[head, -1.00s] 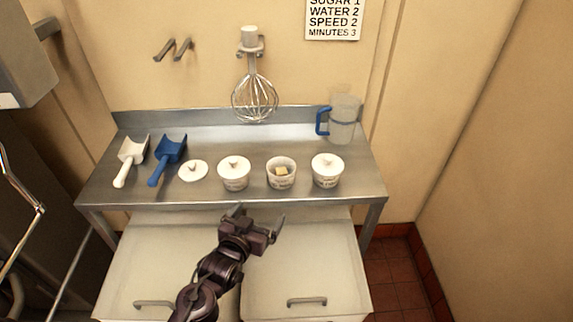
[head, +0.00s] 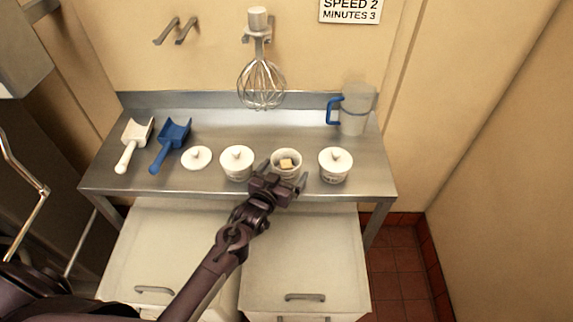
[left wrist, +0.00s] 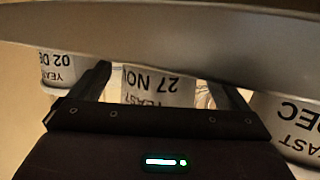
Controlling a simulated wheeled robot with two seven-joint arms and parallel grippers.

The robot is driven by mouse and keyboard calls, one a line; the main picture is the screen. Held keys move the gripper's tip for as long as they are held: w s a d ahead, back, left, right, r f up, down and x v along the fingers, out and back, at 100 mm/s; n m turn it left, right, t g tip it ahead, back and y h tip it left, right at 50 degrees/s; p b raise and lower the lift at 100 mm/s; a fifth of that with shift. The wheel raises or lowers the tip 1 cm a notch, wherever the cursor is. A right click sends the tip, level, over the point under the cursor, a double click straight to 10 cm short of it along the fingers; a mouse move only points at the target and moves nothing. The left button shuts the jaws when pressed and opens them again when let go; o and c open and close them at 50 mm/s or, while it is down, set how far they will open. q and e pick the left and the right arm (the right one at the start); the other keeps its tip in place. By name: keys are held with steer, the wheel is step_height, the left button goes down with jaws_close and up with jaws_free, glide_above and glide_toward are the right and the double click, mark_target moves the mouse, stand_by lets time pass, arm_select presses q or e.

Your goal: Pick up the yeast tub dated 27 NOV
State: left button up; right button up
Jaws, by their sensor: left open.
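The yeast tub dated 27 NOV (left wrist: 158,84) shows upside down between my fingers in the left wrist view. In the head view the matching tub is the lidless white one (head: 297,169), with a tan block (head: 287,163) inside. My left gripper (head: 283,175) is open at the tub's near side, and it also shows in the left wrist view (left wrist: 160,80). Its fingers point at the tub, one to each side; I cannot tell whether they touch it. A lidded tub (head: 237,163) stands left, another (head: 335,165) right; the wrist view shows 02 DE (left wrist: 58,66) and DEC (left wrist: 290,125) labels.
The steel table (head: 230,190) has a loose white lid (head: 197,157), a white scoop (head: 134,143) and a blue scoop (head: 171,144) at left. A jug (head: 353,112) stands back right. A whisk (head: 262,85) hangs above. Pale bins (head: 300,250) stand under the table.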

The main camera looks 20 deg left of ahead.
arm_select(q)
steer(key=shift+w+f, duration=0.1)
steer(key=shift+w, duration=0.25)
steer(key=c, duration=1.1)
arm_select(e)
steer(key=shift+w+r, duration=0.1)
steer(key=shift+w, duration=0.15)
arm_select(q)
steer(key=shift+o, duration=0.2)
steer(key=shift+r, duration=0.2)
